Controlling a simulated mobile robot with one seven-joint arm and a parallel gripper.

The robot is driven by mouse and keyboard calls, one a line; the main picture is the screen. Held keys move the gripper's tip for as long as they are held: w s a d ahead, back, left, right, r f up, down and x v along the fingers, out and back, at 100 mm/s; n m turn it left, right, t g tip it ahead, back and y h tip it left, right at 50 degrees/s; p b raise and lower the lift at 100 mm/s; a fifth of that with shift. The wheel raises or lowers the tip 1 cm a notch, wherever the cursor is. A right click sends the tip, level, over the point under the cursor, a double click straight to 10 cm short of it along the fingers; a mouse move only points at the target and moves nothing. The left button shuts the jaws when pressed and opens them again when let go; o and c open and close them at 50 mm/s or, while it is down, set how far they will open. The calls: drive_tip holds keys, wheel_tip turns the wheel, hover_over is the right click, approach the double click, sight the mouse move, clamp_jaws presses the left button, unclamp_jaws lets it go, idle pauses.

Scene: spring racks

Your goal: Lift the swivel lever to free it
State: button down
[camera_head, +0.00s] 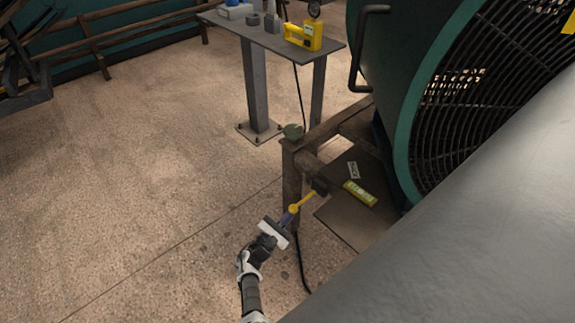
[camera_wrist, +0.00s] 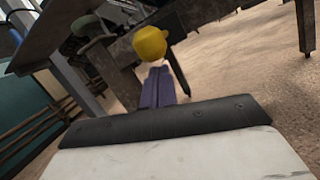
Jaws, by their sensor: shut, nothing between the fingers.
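The swivel lever appears to be the short yellow bar with a rounded yellow end (camera_head: 294,209), fixed to a dark block on the side of the brown metal frame. Its rounded yellow end also shows in the wrist view (camera_wrist: 150,44), just beyond my fingertips. My gripper (camera_head: 287,218) has purple fingers, which in the wrist view (camera_wrist: 157,80) lie close together with nothing visible between them. The fingertips are at or very near the yellow end; I cannot tell whether they touch it. The rest of the lever is largely hidden behind its end in the wrist view.
A grey table (camera_head: 270,38) stands behind. Open floor (camera_head: 140,170) spreads to the left.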

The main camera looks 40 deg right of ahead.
sight(290, 208)
drive_tip(key=shift+s+a+r, duration=0.25)
drive_tip(key=shift+a+r, duration=0.05)
drive_tip(key=shift+r, duration=0.2)
drive_tip(key=shift+r+p, duration=0.1)
drive_tip(key=shift+p, duration=0.3)
drive_tip(key=shift+a+r+y+p, duration=0.15)
drive_tip(key=shift+r+y+p, duration=0.15)
drive_tip(key=shift+p, duration=0.4)
drive_tip(key=shift+r+g+p, duration=0.1)
drive_tip(key=shift+g+p, duration=0.2)
drive_tip(key=shift+p, duration=0.05)
wheel_tip(290, 208, up, 3)
drive_tip(key=y+p, duration=0.2)
drive_tip(key=p, duration=0.3)
drive_tip(key=shift+a, duration=0.15)
drive_tip(key=shift+d+r+p, duration=0.15)
drive_tip(key=shift+r+p, duration=0.3)
drive_tip(key=shift+r, duration=0.35)
drive_tip(key=shift+d+r+p, duration=0.1)
drive_tip(key=shift+r+p, duration=0.35)
drive_tip(key=shift+r, duration=0.35)
